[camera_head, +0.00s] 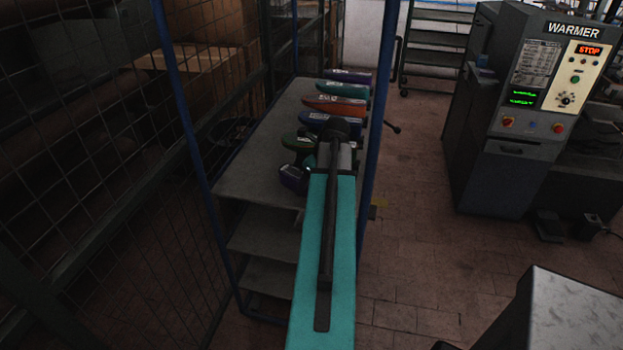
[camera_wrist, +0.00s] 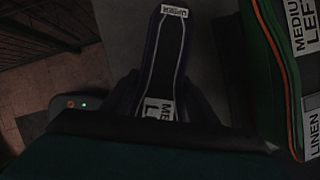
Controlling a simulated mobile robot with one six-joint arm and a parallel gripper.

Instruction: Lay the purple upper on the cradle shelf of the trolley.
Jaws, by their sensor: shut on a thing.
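My gripper (camera_wrist: 165,108) is shut on a dark purple upper (camera_wrist: 150,65), which lies between its fingers and carries white labels. In the head view, this purple upper (camera_head: 292,178) shows at the near end of the trolley's top shelf (camera_head: 250,165), partly hidden by my arm. The gripper itself is mostly hidden there. I cannot tell whether the upper touches the shelf. A green upper (camera_wrist: 270,60) with an orange edge and a "MEDIUM LEFT" label is close on the right in the wrist view.
Several other uppers stand in a row on the shelf: green (camera_head: 296,142), blue (camera_head: 318,121), orange (camera_head: 335,104), teal (camera_head: 342,90) and purple (camera_head: 347,76). Blue posts (camera_head: 180,90) frame the trolley. A wire mesh (camera_head: 90,170) is at left; a warmer machine (camera_head: 525,110) stands at right.

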